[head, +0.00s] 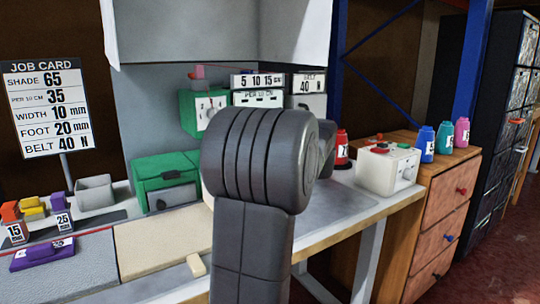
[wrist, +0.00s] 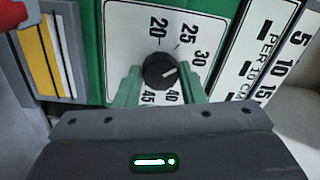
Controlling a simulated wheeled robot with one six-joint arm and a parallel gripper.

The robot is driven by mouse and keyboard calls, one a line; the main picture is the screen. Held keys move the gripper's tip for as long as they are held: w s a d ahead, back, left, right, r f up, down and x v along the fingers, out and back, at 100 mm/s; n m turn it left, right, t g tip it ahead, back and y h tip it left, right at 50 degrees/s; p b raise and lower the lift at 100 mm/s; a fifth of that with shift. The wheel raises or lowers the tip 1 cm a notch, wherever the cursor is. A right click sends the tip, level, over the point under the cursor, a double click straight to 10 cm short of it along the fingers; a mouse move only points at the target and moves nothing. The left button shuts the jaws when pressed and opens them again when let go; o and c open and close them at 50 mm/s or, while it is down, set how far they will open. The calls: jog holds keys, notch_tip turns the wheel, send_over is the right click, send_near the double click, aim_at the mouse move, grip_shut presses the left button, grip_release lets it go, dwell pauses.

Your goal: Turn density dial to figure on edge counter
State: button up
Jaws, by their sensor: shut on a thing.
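The density dial (wrist: 160,71) is a black knob with a white pointer mark on a white scale plate (wrist: 125,30). The pointer faces right, between the printed 30 and 40; the figure there is hidden by a finger. My gripper (wrist: 159,88) has its green fingers shut on the knob, one on each side. In the head view the plate (head: 211,104) is on the green machine, and my arm hides the gripper. A white panel marked PER 10 CM (wrist: 262,40) with black dashes is right of the dial; it also shows in the head view (head: 258,98).
The job card (head: 46,108) reads PER 10 CM 35. A numbered 5, 10, 15 CM strip (head: 257,80) is above the PER 10 CM panel. A green box (head: 167,181) stands below. A cream box (head: 388,170) and several spools are to the right.

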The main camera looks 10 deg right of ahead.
jog(key=shift+f+n+b, duration=0.2)
jog(key=shift+n+b, duration=1.7)
jog(key=shift+b, duration=0.6)
jog(key=shift+r, duration=0.1)
jog(key=o, duration=1)
jog(key=shift+s+d, duration=0.1)
jog(key=p+v, duration=0.2)
jog(key=v, duration=1.1)
jog(key=shift+s+d, duration=0.2)
jog(key=shift+s, duration=0.05)
jog(key=shift+w, duration=0.1)
